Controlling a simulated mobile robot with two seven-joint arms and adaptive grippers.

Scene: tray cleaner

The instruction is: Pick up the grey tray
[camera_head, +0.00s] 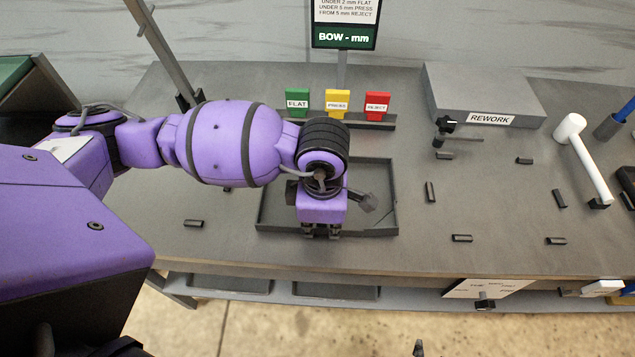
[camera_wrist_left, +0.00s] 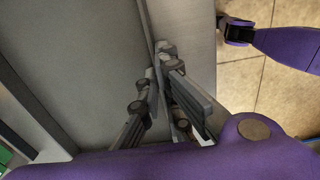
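The grey tray (camera_head: 384,190) is a shallow, rimmed rectangle lying on the bench in the head view, partly hidden behind my left wrist. My left gripper (camera_head: 320,233) points down at the tray's near rim. In the left wrist view the tray's rim (camera_wrist_left: 148,30) runs between the two fingers of my left gripper (camera_wrist_left: 158,80). The fingertips close in on the rim from both sides and appear to pinch it. A purple arm part with a dark end (camera_wrist_left: 240,30), apparently of my right arm, shows over the floor; its finger state is unclear.
Green (camera_head: 297,102), yellow (camera_head: 338,103) and red (camera_head: 377,106) labelled blocks stand behind the tray. A grey REWORK block (camera_head: 485,90) is at the back right. A white mallet (camera_head: 585,155) and several small dark pieces (camera_head: 430,192) lie to the right.

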